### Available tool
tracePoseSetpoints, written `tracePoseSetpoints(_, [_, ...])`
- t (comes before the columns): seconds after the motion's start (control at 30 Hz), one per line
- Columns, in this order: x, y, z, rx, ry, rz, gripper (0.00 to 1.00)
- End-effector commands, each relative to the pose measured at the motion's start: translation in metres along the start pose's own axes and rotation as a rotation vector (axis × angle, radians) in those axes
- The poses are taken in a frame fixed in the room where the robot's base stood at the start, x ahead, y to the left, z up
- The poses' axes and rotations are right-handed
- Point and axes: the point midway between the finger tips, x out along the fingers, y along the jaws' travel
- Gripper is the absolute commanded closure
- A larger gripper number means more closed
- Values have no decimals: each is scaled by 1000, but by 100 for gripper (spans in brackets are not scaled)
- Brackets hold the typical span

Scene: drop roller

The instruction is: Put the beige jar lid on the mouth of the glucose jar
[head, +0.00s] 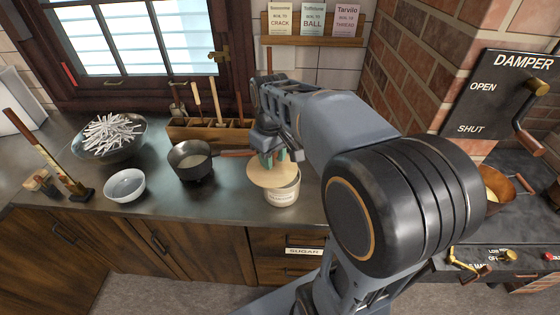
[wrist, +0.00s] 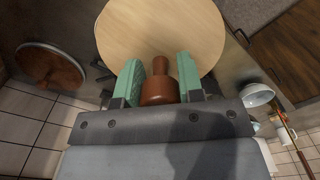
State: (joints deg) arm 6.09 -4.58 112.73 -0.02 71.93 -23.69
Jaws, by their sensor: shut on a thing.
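The beige jar lid (head: 263,175) is a flat round disc with a brown knob, and the knob shows in the wrist view (wrist: 160,88). My gripper (head: 277,157) is shut on this knob, with a green fingertip on each side of it, as the wrist view also shows (wrist: 160,80). The glucose jar (head: 284,194) is a cream, labelled jar near the counter's front edge. The lid overlaps the jar's mouth in the head view and sits off to the left of it. I cannot tell whether they touch. The wrist view does not show the jar; the lid covers much of it.
A dark saucepan (head: 190,162) stands left of the lid, and a white bowl (head: 125,186) farther left. A large bowl of white sticks (head: 112,140) stands behind it. A wooden holder with tools (head: 205,131) is at the back. A damper panel (head: 500,95) is at right.

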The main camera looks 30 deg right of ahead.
Motion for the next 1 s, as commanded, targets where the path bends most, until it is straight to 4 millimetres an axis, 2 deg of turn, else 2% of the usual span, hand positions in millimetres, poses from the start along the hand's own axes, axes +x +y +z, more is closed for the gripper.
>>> tracePoseSetpoints(0.13, [15,33,-20,0,-4,-2,89])
tracePoseSetpoints(0.2, [31,41,-25,-3,-4,-2,89])
tracePoseSetpoints(0.4, [58,61,-36,-2,-1,-1,89])
tracePoseSetpoints(0.67, [71,72,-41,0,1,0,89])
tracePoseSetpoints(1.0, [105,75,-43,0,1,0,89])
